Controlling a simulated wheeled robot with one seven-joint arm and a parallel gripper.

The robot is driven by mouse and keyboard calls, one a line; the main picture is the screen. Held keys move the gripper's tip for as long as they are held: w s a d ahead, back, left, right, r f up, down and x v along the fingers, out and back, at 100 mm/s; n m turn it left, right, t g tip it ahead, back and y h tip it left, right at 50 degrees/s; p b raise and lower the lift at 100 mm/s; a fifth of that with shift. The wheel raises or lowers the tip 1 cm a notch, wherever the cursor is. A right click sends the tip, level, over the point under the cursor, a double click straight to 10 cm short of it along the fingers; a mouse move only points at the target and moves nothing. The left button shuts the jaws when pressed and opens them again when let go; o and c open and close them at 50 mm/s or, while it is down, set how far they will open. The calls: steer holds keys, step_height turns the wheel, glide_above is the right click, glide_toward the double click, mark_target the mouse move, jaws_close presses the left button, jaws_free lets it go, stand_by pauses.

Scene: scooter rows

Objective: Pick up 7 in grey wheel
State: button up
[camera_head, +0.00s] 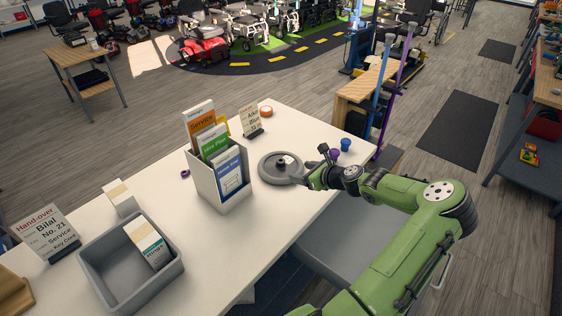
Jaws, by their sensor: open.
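A grey wheel (268,169) with a dark hub lies flat on the white table, right of the leaflet holder. My gripper (302,180) is at the right edge of the wheel, low over the table. Its jaws are open. The fingertips are small and partly merge with the wheel's rim in this view, so I cannot tell whether they touch it or reach around it.
A grey leaflet holder (205,187) stands left of the wheel. A small sign (251,121) and an orange tape roll (266,111) are behind it. Purple (335,154) and blue (346,144) small items sit beyond my gripper. A grey bin (95,262) is at lower left.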

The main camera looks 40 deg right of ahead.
steer(key=s+d+m+h, duration=0.1)
steer(key=d+m, duration=0.1)
glide_toward(279, 160)
steer(key=shift+w+f+t, duration=0.3)
steer(key=shift+w+f, duration=0.25)
steer(key=shift+f, duration=0.2)
steer(key=x, duration=0.5)
steer(key=shift+w+d, duration=0.1)
steer(key=shift+r, duration=0.1)
steer(key=shift+c, duration=0.3)
jaws_close()
steer(key=shift+r, duration=0.1)
